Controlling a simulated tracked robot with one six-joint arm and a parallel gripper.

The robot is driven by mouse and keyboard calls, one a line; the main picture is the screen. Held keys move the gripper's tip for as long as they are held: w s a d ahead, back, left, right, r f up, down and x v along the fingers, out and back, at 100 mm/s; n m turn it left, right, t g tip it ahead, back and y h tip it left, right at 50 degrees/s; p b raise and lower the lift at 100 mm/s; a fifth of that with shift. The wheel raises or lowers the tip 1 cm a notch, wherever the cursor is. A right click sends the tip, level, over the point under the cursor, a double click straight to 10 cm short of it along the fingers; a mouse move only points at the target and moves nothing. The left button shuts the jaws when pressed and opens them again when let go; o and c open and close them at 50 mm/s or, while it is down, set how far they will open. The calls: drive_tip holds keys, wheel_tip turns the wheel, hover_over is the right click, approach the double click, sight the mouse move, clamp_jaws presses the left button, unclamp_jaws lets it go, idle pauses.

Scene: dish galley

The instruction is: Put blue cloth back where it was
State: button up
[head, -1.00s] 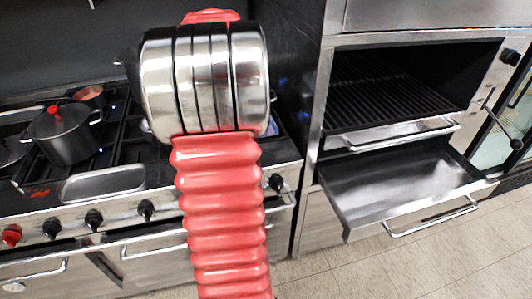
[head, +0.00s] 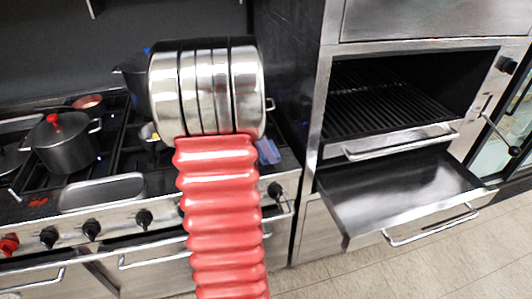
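A small blue and pinkish flat thing (head: 268,151) shows at the right end of the stove top, just right of my arm. It may be the blue cloth, but most of it is hidden and I cannot tell. A tiny blue patch also shows at the upper left edge of my arm's metal rings. My red ribbed arm with its metal rings fills the middle of the head view. My gripper is hidden behind it, so I cannot see whether it holds anything.
A dark pot with a red knob (head: 66,145) stands on the stove at left, behind a metal tray (head: 102,192). A taller dark pot (head: 134,88) is partly behind my arm.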

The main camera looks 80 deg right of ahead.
drive_tip(key=shift+f, duration=1.85)
drive_tip(key=o, duration=1.4)
drive_tip(key=v, duration=1.2)
drive_tip(key=shift+s, duration=0.1)
